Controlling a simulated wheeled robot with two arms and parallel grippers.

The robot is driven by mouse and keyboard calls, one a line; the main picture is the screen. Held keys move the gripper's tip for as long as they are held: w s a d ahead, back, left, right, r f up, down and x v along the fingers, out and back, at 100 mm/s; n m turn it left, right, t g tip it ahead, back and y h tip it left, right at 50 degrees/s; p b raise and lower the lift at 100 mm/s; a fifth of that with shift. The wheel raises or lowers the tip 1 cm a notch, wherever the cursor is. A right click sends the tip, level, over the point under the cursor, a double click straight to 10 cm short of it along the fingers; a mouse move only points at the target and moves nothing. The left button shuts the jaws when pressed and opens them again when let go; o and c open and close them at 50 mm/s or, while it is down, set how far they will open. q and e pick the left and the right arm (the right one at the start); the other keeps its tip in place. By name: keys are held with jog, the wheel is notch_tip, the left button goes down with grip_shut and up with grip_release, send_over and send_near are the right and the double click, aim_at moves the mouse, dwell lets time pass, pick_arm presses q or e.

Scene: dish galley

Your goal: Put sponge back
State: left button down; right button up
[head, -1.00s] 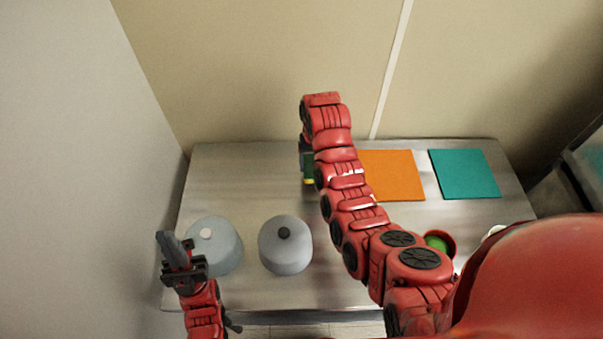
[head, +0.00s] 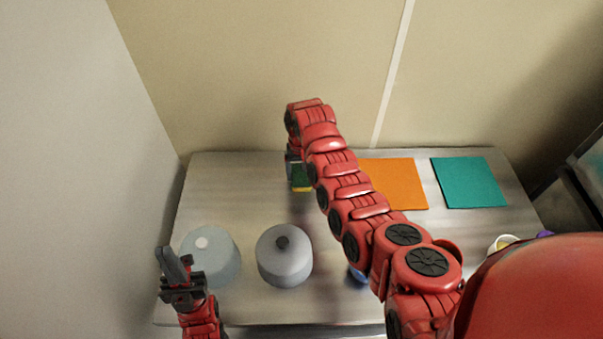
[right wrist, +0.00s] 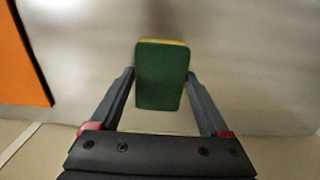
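The sponge (head: 301,176) is a block with a green face and a yellow layer. My right gripper (right wrist: 160,75) is shut on it; the right wrist view shows the sponge (right wrist: 160,85) between the two fingertips, green face toward the camera. In the head view my right arm hides most of that gripper, which is over the back middle of the metal table (head: 235,180). My left gripper (head: 177,265) is at the table's front left, in front of a pale blue lid, holding nothing visible; its finger gap is unclear.
The pale blue lid (head: 222,262) and a grey lid (head: 284,262) stand front left. An orange mat (head: 398,183) and a teal mat (head: 468,182) lie back right. A blue item (head: 357,275) and a white cup (head: 500,243) are partly hidden. The back left is clear.

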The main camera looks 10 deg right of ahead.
aim_at(301, 175)
jog(key=shift+o, duration=1.2)
jog(key=shift+r, duration=0.55)
notch_tip(301, 175, up, 11)
jog(key=p, duration=0.4)
jog(key=shift+p, duration=0.35)
jog(key=shift+f, duration=0.1)
